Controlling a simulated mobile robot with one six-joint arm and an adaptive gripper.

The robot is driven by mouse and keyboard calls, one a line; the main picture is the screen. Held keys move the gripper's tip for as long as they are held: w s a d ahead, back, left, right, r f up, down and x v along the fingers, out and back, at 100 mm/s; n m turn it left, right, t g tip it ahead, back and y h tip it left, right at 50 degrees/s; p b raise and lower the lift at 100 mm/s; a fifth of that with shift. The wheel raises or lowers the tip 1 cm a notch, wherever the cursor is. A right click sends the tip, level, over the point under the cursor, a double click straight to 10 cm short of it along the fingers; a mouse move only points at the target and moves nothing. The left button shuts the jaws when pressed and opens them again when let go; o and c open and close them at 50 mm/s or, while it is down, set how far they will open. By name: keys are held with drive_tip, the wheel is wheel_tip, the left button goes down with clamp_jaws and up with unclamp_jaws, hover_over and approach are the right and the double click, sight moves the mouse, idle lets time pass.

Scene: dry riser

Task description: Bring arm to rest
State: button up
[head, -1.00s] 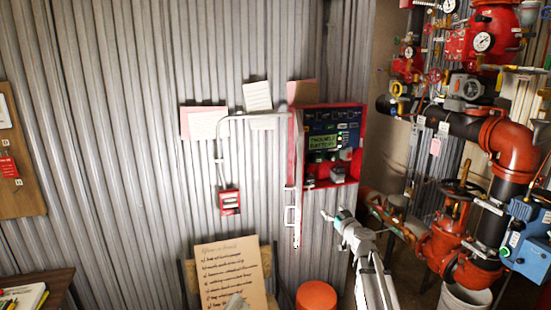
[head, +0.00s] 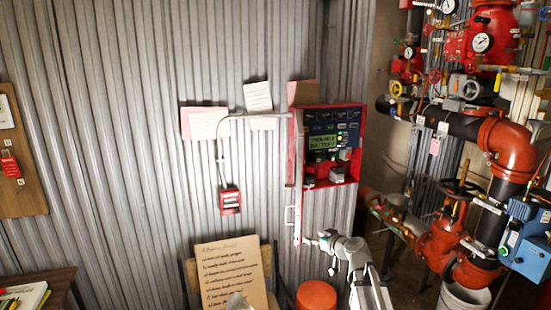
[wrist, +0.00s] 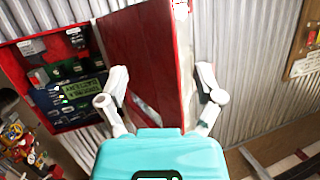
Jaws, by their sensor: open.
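My gripper (head: 318,240) is open and empty, low in front of the wall beside the red alarm cabinet (head: 360,140). The cabinet door (head: 298,180) stands swung open and shows nearly edge-on in the head view, with a pale handle (head: 290,216) near its lower end. The gripper tips are close to the lower part of the door. In the wrist view my two fingers (wrist: 163,97) are spread wide, with the red door (wrist: 150,65) beyond and between them. I cannot tell whether they touch it.
Red and black pipes with valves (head: 460,200) fill the right side. A red stool (head: 316,296) and a chair holding a handwritten board (head: 234,272) stand below. A small red box (head: 230,200) hangs on the corrugated wall. The wall left of it is largely clear.

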drive_tip(key=s+a+f+m+g+h, duration=0.1)
drive_tip(key=s+f+g, duration=0.25)
drive_tip(key=s, duration=0.25)
drive_tip(key=s+a+f+g+h, duration=0.1)
drive_tip(key=s+f+g, duration=0.2)
drive_tip(key=s+f, duration=0.3)
drive_tip(key=s+d+f+m+g+h, duration=0.1)
drive_tip(key=s+d+m+g+h, duration=0.1)
drive_tip(key=s, duration=0.5)
drive_tip(key=s+d+f+m+g+h+p, duration=0.1)
drive_tip(key=s+d+m+g+h, duration=0.1)
drive_tip(key=s, duration=0.6)
drive_tip(key=shift+d+f+m+g+h, duration=0.35)
drive_tip(key=shift+d+g+h, duration=0.4)
drive_tip(key=shift+d+h, duration=0.35)
drive_tip(key=shift+a, duration=0.15)
